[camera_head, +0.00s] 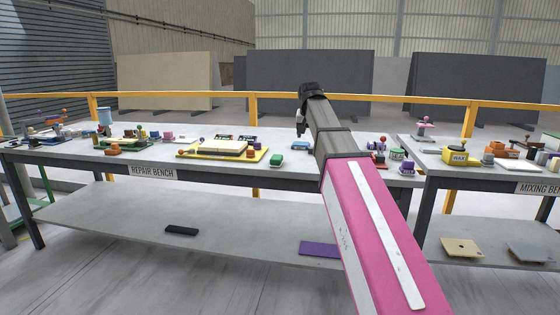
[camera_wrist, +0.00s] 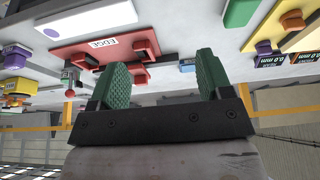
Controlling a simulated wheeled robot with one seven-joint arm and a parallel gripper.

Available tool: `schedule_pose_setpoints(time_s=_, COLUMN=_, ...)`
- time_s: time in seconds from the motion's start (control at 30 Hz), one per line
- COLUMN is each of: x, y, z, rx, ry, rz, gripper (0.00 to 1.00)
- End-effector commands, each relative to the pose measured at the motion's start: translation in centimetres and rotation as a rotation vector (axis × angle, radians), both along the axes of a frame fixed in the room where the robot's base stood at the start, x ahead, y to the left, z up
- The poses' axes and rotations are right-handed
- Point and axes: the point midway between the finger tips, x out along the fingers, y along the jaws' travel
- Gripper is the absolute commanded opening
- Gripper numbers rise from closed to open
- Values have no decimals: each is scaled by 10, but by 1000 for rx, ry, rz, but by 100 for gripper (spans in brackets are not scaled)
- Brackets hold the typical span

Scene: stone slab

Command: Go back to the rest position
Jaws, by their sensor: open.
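My gripper (camera_wrist: 160,86) shows in the wrist view with its two green ridged fingers wide apart and nothing between them. In the head view my arm reaches out over the repair bench (camera_head: 70,156), and the fingers are hidden behind the arm's end. The wrist view is tilted, with the bench top (camera_wrist: 185,22) along the upper part and the fingers pointing towards it. A red tray marked EDGE (camera_wrist: 105,45) lies beyond the left finger.
The repair bench carries a yellow tray with a pale slab (camera_head: 222,151), a green block (camera_head: 277,160) and a blue piece (camera_head: 301,145). The mixing bench (camera_head: 480,172) stands at right with a yellow WAX container (camera_head: 456,157). A yellow rail (camera_head: 280,97) runs behind.

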Motion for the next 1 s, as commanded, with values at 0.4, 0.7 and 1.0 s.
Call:
schedule_pose_setpoints(time_s=0.4, x=-6, y=-5, z=-36, rx=-3, ry=25, rz=13, gripper=72)
schedule_pose_setpoints(time_s=0.7, x=-18, y=-14, z=-92, rx=-7, ry=63, rz=32, gripper=72)
schedule_pose_setpoints(time_s=1.0, x=-52, y=-30, z=-193, rx=-7, ry=137, rz=70, gripper=72)
